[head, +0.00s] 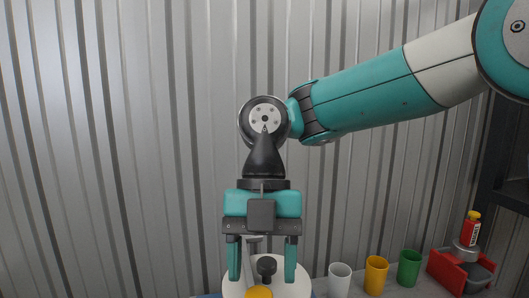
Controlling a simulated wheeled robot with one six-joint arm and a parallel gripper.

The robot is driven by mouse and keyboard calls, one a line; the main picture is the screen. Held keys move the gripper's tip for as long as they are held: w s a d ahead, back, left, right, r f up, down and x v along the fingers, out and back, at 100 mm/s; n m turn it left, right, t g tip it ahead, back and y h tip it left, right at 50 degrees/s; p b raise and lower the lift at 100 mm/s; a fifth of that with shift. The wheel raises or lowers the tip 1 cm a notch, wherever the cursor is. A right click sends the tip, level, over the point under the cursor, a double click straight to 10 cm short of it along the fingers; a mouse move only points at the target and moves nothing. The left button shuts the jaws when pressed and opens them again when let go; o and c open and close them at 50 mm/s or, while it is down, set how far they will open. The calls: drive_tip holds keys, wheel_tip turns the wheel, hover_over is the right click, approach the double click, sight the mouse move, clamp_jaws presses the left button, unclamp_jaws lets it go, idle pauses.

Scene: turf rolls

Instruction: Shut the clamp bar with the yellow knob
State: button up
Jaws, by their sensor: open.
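My gripper (262,278) points down at the bottom centre of the head view, with its two teal fingers apart and nothing seen held between them. A yellow knob (258,292) shows at the bottom edge, between and slightly below the fingertips, and is partly cut off. A black knob (267,267) stands behind it, on or over a white rounded thing (295,287). A grey bar-like piece (252,246) shows between the fingers; I cannot tell whether it is the clamp bar or how far it is open.
A white cup (339,280), a yellow cup (376,275) and a green cup (409,268) stand in a row to the right. Beyond them is a red bin (446,272) with a red yellow-capped bottle (470,230) above. A corrugated metal wall (150,150) is behind; a dark post is far right.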

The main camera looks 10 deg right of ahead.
drive_tip(key=p+v, duration=1)
drive_tip(key=v, duration=0.3)
drive_tip(key=shift+p, duration=0.4)
drive_tip(key=shift+s+d+r, duration=0.1)
drive_tip(key=s+d+f+m+t+y+b, duration=0.1)
drive_tip(key=s+d+f+m, duration=0.3)
drive_tip(key=m, duration=0.9)
drive_tip(key=s+d+f+m+t+y+b, duration=0.2)
drive_tip(key=s+d+f+m, duration=0.3)
drive_tip(key=s+m, duration=0.6)
drive_tip(key=d+m+t+b, duration=0.1)
drive_tip(key=m, duration=0.2)
drive_tip(key=shift+d+y, duration=0.25)
drive_tip(key=shift+y, duration=0.05)
